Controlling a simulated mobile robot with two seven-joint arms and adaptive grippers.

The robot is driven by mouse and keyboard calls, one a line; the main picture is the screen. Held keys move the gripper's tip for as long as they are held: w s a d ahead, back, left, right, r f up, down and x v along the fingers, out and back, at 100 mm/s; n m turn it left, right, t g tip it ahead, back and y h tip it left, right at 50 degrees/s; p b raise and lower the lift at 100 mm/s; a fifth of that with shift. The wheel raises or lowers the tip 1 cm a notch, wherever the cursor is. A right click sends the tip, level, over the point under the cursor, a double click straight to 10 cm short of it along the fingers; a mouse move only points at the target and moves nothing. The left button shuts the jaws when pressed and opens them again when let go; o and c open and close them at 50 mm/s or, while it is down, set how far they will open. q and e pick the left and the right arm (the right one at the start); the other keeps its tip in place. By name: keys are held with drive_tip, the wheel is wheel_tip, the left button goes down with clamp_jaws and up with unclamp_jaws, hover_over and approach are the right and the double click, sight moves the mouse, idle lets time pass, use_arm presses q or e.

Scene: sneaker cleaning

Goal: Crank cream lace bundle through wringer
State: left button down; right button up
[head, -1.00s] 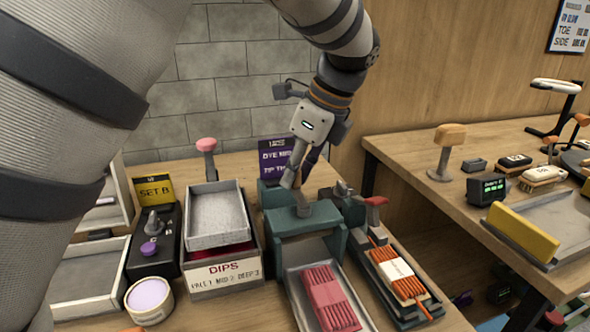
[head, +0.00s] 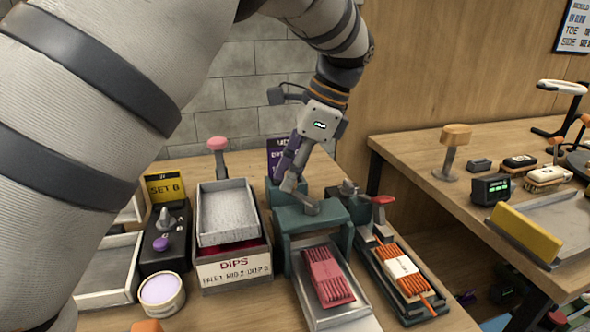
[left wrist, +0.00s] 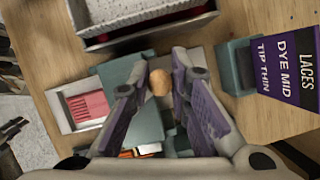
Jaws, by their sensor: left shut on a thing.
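The teal wringer (head: 310,222) stands on the bench with a metal tray at its front. A red-pink lace bundle (head: 328,277) with a plain band lies in that tray; it also shows in the left wrist view (left wrist: 87,106). I see no bundle that is clearly cream. My left gripper (head: 291,186) is above the wringer, shut on the crank's round tan knob (left wrist: 160,82), which sits between its fingers in the left wrist view. The grey crank arm (head: 306,203) runs along the wringer's top. My right gripper is not in view.
An orange lace bundle (head: 403,275) with a white band lies in a holder to the right. The DIPS box (head: 233,266) with a grey tray (head: 227,212) stands to the left. A purple sign (left wrist: 288,70) stands close beside the wringer. A cup (head: 161,292) is at front left.

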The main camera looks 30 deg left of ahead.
use_arm(q)
drive_tip(key=s+n, duration=0.1)
drive_tip(key=n, duration=0.1)
drive_tip(key=s+n+g+h, duration=0.1)
drive_tip(key=n, duration=0.2)
drive_tip(key=s+n+h, duration=0.1)
drive_tip(key=n, duration=0.2)
drive_tip(key=shift+s+d+g, duration=0.25)
drive_tip(key=shift+d+g, duration=0.1)
drive_tip(key=shift+g, duration=0.05)
drive_tip(key=n+h, duration=0.1)
drive_tip(key=n, duration=0.1)
drive_tip(key=s+d+n+h, duration=0.1)
drive_tip(key=n, duration=0.1)
drive_tip(key=shift+s+d+n, duration=0.15)
drive_tip(key=shift+s+n, duration=0.05)
drive_tip(key=shift+n, duration=0.1)
drive_tip(key=shift+s+d+n+t+h, duration=0.15)
drive_tip(key=shift+d+n+h, duration=0.2)
drive_tip(key=shift+n, duration=0.45)
drive_tip(key=shift+s+d+n+t+h, duration=0.15)
drive_tip(key=shift+d+n+h, duration=0.15)
drive_tip(key=shift+n, duration=0.5)
drive_tip(key=shift+s+d+n+h, duration=0.15)
drive_tip(key=shift+d+n+h, duration=0.15)
drive_tip(key=shift+n, duration=0.5)
drive_tip(key=c, duration=1.5)
unclamp_jaws()
drive_tip(key=shift+r, duration=0.1)
